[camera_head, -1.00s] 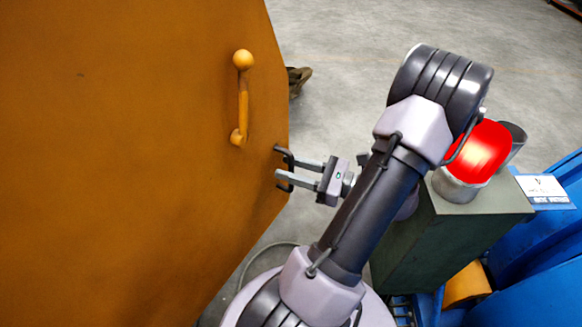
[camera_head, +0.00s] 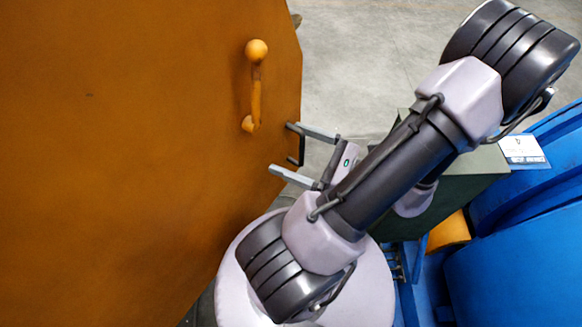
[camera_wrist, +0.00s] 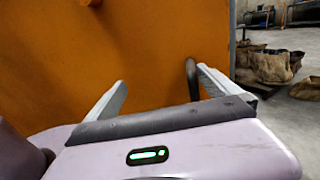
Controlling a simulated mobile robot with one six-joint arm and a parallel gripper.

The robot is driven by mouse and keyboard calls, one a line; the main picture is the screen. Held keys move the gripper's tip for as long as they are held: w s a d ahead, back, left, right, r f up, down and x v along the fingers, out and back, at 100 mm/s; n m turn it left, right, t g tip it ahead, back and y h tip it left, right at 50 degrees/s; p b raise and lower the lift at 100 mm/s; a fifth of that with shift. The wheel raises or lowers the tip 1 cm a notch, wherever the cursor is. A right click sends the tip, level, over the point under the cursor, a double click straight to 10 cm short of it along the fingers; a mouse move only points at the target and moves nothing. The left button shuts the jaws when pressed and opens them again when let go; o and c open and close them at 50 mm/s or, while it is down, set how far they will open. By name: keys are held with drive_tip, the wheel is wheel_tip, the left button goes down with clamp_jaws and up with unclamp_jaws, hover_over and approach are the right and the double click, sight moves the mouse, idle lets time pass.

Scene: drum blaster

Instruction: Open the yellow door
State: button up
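The yellow door (camera_head: 130,160), orange-yellow in colour, fills the left of the head view and the back of the wrist view (camera_wrist: 160,50). A yellow handle with a ball top (camera_head: 256,88) is on its face. A black bar handle (camera_head: 301,150) is at its right edge. My gripper (camera_head: 281,149) is open, with its fingers spread wide at the door edge. In the wrist view the black handle (camera_wrist: 191,78) stands between the fingers (camera_wrist: 161,77), close beside the right one. I cannot tell whether they touch.
A green-grey box (camera_head: 470,185) and blue drums or panels (camera_head: 540,230) stand at the right, behind my arm. Brown sacks (camera_wrist: 265,65) lie on the floor beyond the door edge. Grey floor (camera_head: 370,60) is clear behind.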

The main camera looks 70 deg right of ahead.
drive_tip(key=s+a+n+y, duration=0.1)
drive_tip(key=a+y, duration=0.1)
drive_tip(key=a, duration=0.5)
drive_tip(key=shift+s+r+n+p, duration=0.3)
drive_tip(key=shift+r, duration=0.1)
drive_tip(key=shift+a, duration=0.1)
drive_tip(key=d+m+h, duration=0.1)
drive_tip(key=d+h, duration=0.1)
drive_tip(key=d, duration=0.1)
drive_tip(key=s+d+m+h, duration=0.1)
drive_tip(key=d+h, duration=0.1)
drive_tip(key=shift+d+f+m+g, duration=0.1)
drive_tip(key=shift+f+m+g, duration=0.15)
drive_tip(key=shift+m+g, duration=0.05)
drive_tip(key=shift+p+v, duration=0.6)
drive_tip(key=shift+v, duration=1.3)
drive_tip(key=shift+c, duration=0.5)
drive_tip(key=p+v, duration=0.1)
drive_tip(key=v, duration=0.3)
drive_tip(key=shift+s+d, duration=0.15)
drive_tip(key=shift+s, duration=0.05)
drive_tip(key=c, duration=0.7)
drive_tip(key=shift+o, duration=0.2)
drive_tip(key=p+v, duration=0.3)
drive_tip(key=v, duration=0.8)
drive_tip(key=shift+s+d, duration=0.35)
